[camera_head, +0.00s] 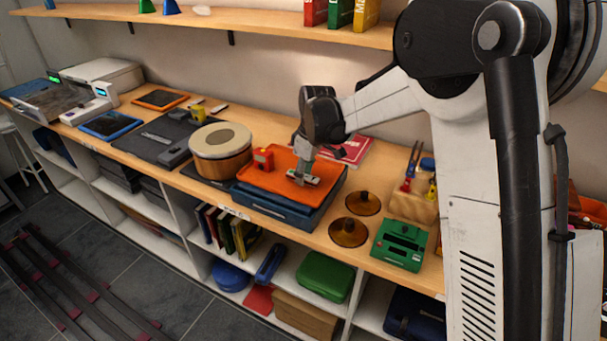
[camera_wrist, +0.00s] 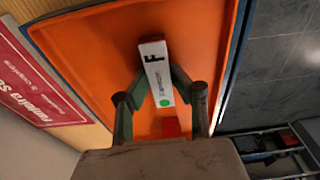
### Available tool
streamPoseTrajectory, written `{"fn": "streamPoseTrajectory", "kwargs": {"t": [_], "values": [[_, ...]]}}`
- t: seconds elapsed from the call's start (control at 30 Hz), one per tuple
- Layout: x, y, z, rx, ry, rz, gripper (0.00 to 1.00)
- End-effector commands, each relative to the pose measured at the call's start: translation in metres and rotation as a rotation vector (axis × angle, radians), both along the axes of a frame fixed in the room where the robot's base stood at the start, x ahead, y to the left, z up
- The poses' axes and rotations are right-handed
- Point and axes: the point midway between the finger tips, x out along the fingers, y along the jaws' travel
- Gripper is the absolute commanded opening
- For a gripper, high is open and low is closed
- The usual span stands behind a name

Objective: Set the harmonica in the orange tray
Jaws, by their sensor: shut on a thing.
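The harmonica (camera_wrist: 155,66) shows in the wrist view as a narrow white bar with a black "F" and a green dot. My gripper (camera_wrist: 161,82) is shut on it, one finger on each long side. In the head view my gripper (camera_head: 305,163) points down over the orange tray (camera_head: 270,182), and the harmonica (camera_head: 303,177) is small and partly hidden at its tips. The orange tray (camera_wrist: 100,50) fills the ground behind the harmonica in the wrist view. I cannot tell whether the harmonica touches the tray floor.
A red object (camera_head: 263,159) is in the tray's left part. The tray lies on a dark blue case (camera_head: 270,207). A drum (camera_head: 221,150) stands to the left, brown cymbals (camera_head: 349,231) to the right, and a red book (camera_head: 349,151) behind. A shelf (camera_head: 230,22) runs above.

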Motion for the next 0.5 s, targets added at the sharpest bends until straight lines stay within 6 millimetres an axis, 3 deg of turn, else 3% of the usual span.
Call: {"fn": "streamPoseTrajectory", "kwargs": {"t": [0.23, 0.27, 0.3, 0.4, 0.5], "values": [[0.0000, 0.0000, -0.0042, 0.000, 0.000, 0.000, 0.00], [0.0000, 0.0001, -0.0037, 0.000, 0.000, 0.000, 0.24], [0.0000, 0.0001, -0.0032, 0.000, 0.000, 0.000, 0.29], [0.0000, 0.0000, -0.0029, 0.000, 0.000, 0.000, 0.41], [0.0000, 0.0000, -0.0028, 0.000, 0.000, 0.000, 0.41]]}}
